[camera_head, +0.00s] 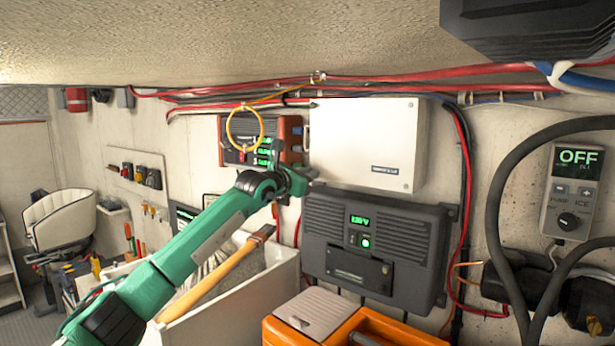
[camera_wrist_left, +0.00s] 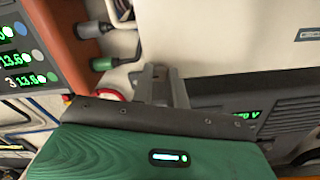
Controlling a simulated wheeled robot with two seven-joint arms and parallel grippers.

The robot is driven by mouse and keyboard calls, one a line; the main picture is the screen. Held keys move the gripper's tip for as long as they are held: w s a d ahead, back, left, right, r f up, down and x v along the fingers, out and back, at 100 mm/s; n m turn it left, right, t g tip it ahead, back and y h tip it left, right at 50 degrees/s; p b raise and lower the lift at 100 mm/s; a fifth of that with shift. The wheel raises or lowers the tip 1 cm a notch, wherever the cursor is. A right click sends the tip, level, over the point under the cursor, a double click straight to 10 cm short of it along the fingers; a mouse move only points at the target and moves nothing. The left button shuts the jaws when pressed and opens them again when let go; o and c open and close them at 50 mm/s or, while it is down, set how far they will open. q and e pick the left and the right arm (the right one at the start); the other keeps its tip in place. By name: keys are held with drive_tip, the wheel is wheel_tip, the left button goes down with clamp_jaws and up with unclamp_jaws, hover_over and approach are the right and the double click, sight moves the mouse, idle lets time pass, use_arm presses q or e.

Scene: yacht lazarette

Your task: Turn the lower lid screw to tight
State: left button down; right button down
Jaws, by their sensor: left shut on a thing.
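The white box (camera_head: 367,145) with its flat lid is on the wall, right of centre in the head view. Its lid also fills the upper right of the wrist view (camera_wrist_left: 225,35). My left gripper (camera_head: 310,174) is at the box's lower left corner. In the wrist view its fingers (camera_wrist_left: 162,82) are close together and reach the lower edge of the lid. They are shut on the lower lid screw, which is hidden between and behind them. I cannot see how far the screw is turned. My right gripper is not in view.
A dark grey unit with a green display (camera_head: 370,250) is just below the box. An orange-sided meter panel (camera_head: 262,143) is on the left, with a yellow ring (camera_head: 245,130) in front. Grey and green cable fittings (camera_wrist_left: 105,63) sit beside the fingers. Red cables run above.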

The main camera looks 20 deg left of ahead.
use_arm(q)
drive_tip(key=shift+m+b, duration=3.65)
drive_tip(key=shift+m, duration=5.05)
drive_tip(key=shift+f, duration=0.1)
drive_tip(key=c, duration=1.4)
unclamp_jaws()
drive_tip(key=shift+d, duration=0.1)
drive_tip(key=shift+o, duration=0.2)
